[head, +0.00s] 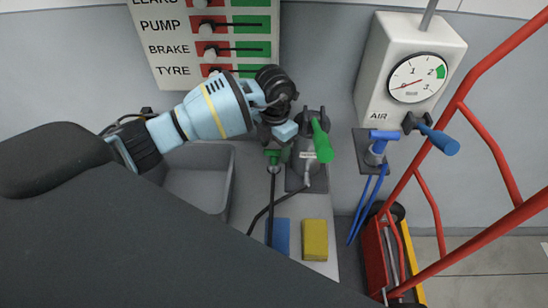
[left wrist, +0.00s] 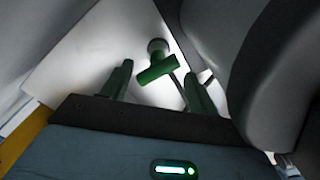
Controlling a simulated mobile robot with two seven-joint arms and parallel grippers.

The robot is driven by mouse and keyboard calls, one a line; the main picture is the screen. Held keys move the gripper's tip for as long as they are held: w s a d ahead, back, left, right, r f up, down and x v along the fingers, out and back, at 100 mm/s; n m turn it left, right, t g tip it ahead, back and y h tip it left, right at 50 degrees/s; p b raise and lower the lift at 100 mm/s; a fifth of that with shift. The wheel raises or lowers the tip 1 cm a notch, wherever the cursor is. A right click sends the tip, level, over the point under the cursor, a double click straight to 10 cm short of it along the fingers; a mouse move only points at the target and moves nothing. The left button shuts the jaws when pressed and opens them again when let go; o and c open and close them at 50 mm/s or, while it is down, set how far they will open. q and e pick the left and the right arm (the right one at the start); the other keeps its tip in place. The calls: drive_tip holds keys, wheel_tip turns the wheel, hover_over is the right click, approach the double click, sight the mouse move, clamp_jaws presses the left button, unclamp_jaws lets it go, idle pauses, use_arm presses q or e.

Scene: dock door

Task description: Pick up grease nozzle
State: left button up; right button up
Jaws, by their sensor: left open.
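The grease nozzle is a green T-shaped piece (head: 272,155) standing on the light bench top, with a dark hose running down from it in the head view. In the left wrist view the green nozzle (left wrist: 156,68) shows just beyond and between the fingertips, its crossbar tilted. My left gripper (head: 281,136) points down right above the nozzle in the head view, its fingers hard to make out there. In the left wrist view the left gripper (left wrist: 157,75) has its two fingers apart with nothing held. My right gripper is not in view.
A grey valve with a green lever (head: 320,140) stands close right of the nozzle. A grey bin (head: 227,180) is to the left. Blue (head: 281,236) and yellow (head: 314,240) blocks lie in front. A blue air nozzle (head: 379,136), gauge box (head: 378,82) and red hand truck (head: 468,118) are right.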

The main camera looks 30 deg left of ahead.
sight(274, 157)
use_arm(q)
wheel_tip(274, 157, down, 5)
drive_tip(key=shift+a+f, duration=0.1)
drive_tip(key=shift+a, duration=0.05)
drive_tip(key=c, duration=1.2)
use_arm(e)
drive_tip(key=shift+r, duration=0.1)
use_arm(q)
drive_tip(key=shift+r, duration=0.2)
drive_tip(key=shift+c, duration=0.2)
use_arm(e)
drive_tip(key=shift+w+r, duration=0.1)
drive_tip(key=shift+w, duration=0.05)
